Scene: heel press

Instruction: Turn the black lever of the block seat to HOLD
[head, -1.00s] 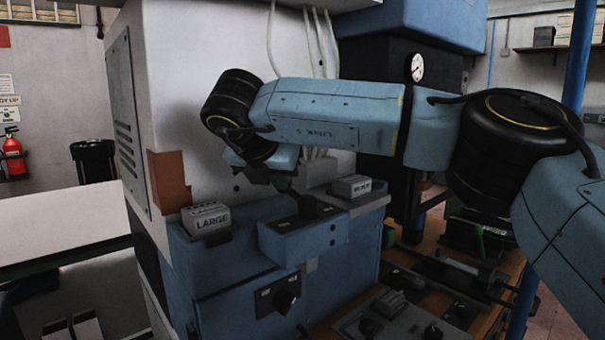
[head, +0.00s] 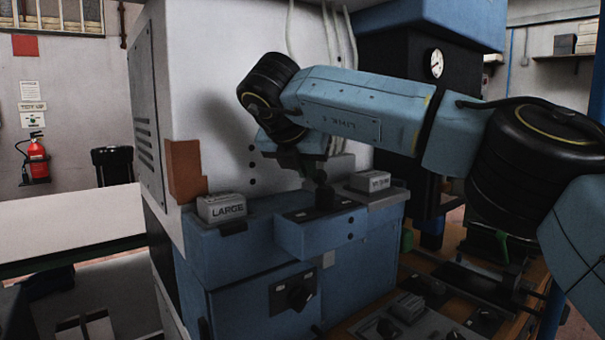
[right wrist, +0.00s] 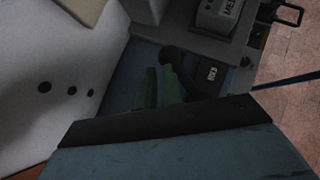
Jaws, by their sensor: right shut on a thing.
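The block seat (head: 300,240) is a blue box projecting from the front of the press. Its black lever (head: 325,198) stands on a dark plate on top. My right gripper (head: 320,182) reaches down from above and is shut on the lever. In the right wrist view, the green fingers (right wrist: 160,88) are at the lever (right wrist: 180,60), whose rounded black end shows beside them. A small pale label (right wrist: 212,73) lies near the lever, too small to read. The fingers partly hide the lever, so its exact setting cannot be told. My left gripper is out of view.
A grey block marked LARGE (head: 222,207) sits left of the seat. Another grey block (head: 370,181) sits close on the right. A black rotary knob (head: 299,297) is on the lower front panel. The white press housing (head: 210,110) rises close behind.

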